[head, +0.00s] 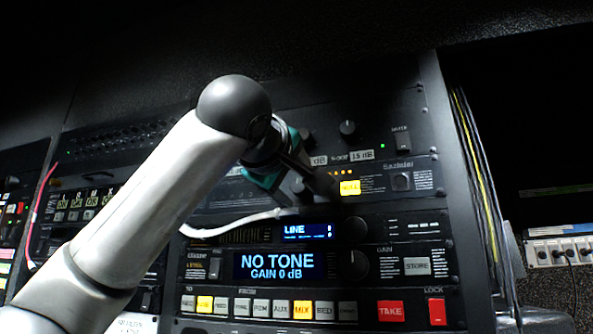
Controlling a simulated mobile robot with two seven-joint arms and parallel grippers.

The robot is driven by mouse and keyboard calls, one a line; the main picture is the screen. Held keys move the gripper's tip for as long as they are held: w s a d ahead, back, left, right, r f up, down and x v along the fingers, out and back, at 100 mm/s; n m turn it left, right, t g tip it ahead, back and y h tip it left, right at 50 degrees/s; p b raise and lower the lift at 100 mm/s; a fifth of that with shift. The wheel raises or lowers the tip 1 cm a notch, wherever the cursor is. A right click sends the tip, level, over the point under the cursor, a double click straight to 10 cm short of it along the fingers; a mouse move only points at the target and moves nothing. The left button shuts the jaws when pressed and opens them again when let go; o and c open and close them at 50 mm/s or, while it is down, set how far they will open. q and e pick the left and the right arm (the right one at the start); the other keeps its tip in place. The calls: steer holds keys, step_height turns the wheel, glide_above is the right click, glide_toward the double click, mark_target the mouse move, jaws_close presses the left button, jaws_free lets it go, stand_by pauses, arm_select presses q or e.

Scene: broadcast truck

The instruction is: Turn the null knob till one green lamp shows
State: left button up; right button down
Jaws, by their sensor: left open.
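My left arm reaches in from the lower left, and its left gripper (318,182) is at the upper rack panel. The gripper is open, its dark fingers against the panel just left of a lit yellow label (349,188). A knob seems to sit at the fingers, but they largely hide it, and I cannot tell whether they touch it. Above the yellow label is a short row of small amber lamps (344,172), lit. A single small green lamp (383,146) glows higher up, near a switch. My right gripper is not in view.
Below is a unit with a "LINE" display (306,231), a large knob (350,230) and a "NO TONE GAIN 0 dB" display (274,265). A white cable (235,224) crosses under the gripper. Lit red buttons (391,311) are lower right. Cables hang along the rack's right edge.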

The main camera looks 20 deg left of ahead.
arm_select(q)
steer(key=shift+w, duration=0.55)
jaws_close()
